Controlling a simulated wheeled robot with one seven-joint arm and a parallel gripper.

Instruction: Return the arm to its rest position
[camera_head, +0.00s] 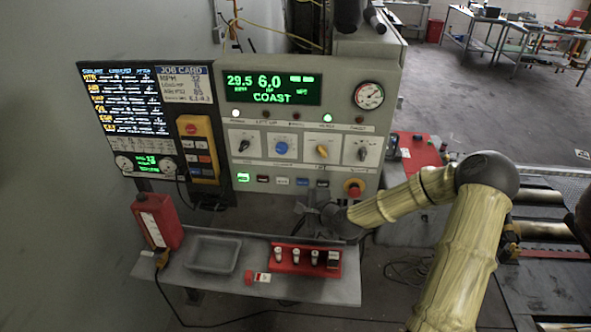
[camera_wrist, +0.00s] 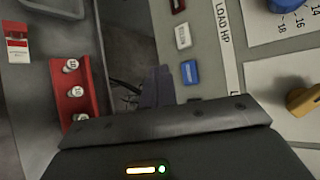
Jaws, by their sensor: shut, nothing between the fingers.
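My arm reaches in from the right of the head view. Its end, my gripper (camera_head: 308,212), is in front of the lower part of the control console (camera_head: 300,150), just above the shelf (camera_head: 190,278). The gripper is shut with nothing in it. In the wrist view, a dark grey finger shape (camera_wrist: 158,88) sticks up past the gripper's housing, beside the blue button (camera_wrist: 189,72). Whether the gripper touches the console cannot be told.
The console face has knobs and a red stop button (camera_head: 354,187). Rollers (camera_head: 545,230) lie at the right.

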